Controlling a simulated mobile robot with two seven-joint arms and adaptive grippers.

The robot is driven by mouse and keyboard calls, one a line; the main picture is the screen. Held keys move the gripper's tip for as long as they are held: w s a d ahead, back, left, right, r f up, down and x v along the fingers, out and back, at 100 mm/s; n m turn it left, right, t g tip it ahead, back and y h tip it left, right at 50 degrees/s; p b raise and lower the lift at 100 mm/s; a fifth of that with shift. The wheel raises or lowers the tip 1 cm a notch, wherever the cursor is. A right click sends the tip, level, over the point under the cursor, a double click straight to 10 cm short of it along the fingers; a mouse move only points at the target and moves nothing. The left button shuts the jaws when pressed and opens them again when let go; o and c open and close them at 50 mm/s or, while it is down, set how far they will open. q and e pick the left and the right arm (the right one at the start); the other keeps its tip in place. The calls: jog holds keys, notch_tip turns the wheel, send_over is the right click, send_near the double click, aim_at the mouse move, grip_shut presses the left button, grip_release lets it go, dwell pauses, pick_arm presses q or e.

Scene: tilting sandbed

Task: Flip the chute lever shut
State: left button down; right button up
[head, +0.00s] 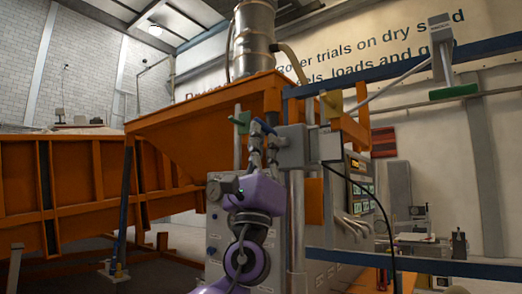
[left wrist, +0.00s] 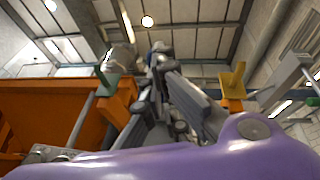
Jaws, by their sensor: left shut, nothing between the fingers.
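My left gripper (head: 263,134), on its purple arm, is raised in front of the orange chute, with its fingers pointing up and shut on nothing. A small blue piece (head: 261,126), which looks like the lever's handle, is at the fingertips beside a grey box (head: 292,146). I cannot tell whether the fingers touch it. In the left wrist view the gripper (left wrist: 158,55) covers most of the lever area. My right gripper is not in view.
A green handle (head: 240,121) stands just left of the gripper, and a yellow one (head: 330,104) to its right. Blue rails (head: 400,70) cross at the upper right. A control panel (head: 360,185) and a hanging black cable are at the right. The orange sandbed (head: 70,185) fills the left.

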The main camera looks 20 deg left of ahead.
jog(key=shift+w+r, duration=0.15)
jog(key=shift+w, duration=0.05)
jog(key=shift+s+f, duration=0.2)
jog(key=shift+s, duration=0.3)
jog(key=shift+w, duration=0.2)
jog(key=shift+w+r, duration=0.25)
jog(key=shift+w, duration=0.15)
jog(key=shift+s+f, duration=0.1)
